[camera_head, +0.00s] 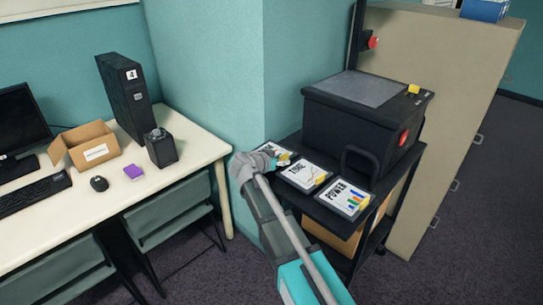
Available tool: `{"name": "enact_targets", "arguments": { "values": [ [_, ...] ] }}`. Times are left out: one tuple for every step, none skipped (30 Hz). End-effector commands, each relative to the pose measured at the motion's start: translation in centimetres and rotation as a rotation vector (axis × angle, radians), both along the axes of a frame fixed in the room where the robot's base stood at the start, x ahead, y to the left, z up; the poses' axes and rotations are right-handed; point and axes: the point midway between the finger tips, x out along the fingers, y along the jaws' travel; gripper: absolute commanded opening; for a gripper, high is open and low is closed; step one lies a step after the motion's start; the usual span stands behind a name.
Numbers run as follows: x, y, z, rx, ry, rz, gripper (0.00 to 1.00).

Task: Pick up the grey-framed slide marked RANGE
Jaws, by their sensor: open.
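Three grey-framed slides with white faces and yellow corners lie in a row on the black cart's top (325,212). The right slide (345,197) reads POWER. The middle slide (304,177) bears a short word, too small to read for certain, but it does not look like RANGE. The left slide (285,157) is partly hidden by my gripper (273,154), and its word cannot be read. My gripper is open at the cart's left end, over or beside that left slide. I cannot tell whether it touches it.
A black box (365,115) with a red button stands behind the slides. A black handle (361,163) rises near the POWER slide. The teal wall corner (262,90) is close behind my gripper. A white desk (120,205) with a cardboard box (88,148) is left.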

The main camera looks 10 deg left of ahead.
Motion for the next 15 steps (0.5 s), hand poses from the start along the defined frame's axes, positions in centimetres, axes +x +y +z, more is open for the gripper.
{"name": "enact_targets", "arguments": {
  "values": [
    [-0.01,0.02,0.00,0.000,0.000,0.000,0.49],
    [-0.02,0.04,0.00,0.000,0.000,0.001,0.43],
    [-0.04,0.08,0.00,0.000,0.000,0.001,0.36],
    [-0.04,0.08,0.00,0.000,0.000,0.001,0.30],
    [-0.05,0.08,0.00,0.000,0.000,0.001,0.25],
    [-0.04,0.08,0.00,0.000,0.000,0.001,0.17],
    [-0.04,0.08,0.00,0.000,0.000,0.001,0.12],
    [-0.04,0.08,0.00,0.000,0.000,0.001,0.06],
    [-0.04,0.08,0.00,0.000,0.000,0.001,0.00],
    [-0.04,0.08,0.00,0.000,0.000,0.001,0.00],
    [-0.03,0.07,0.00,0.000,0.000,0.001,0.00],
    [-0.03,0.07,0.00,0.000,0.000,0.001,0.00],
    [-0.03,0.07,0.00,0.000,0.000,0.001,0.00],
    [-0.03,0.07,0.00,0.000,0.000,0.001,0.00],
    [-0.03,0.07,0.00,0.000,0.000,0.001,0.00]
  ]
}}
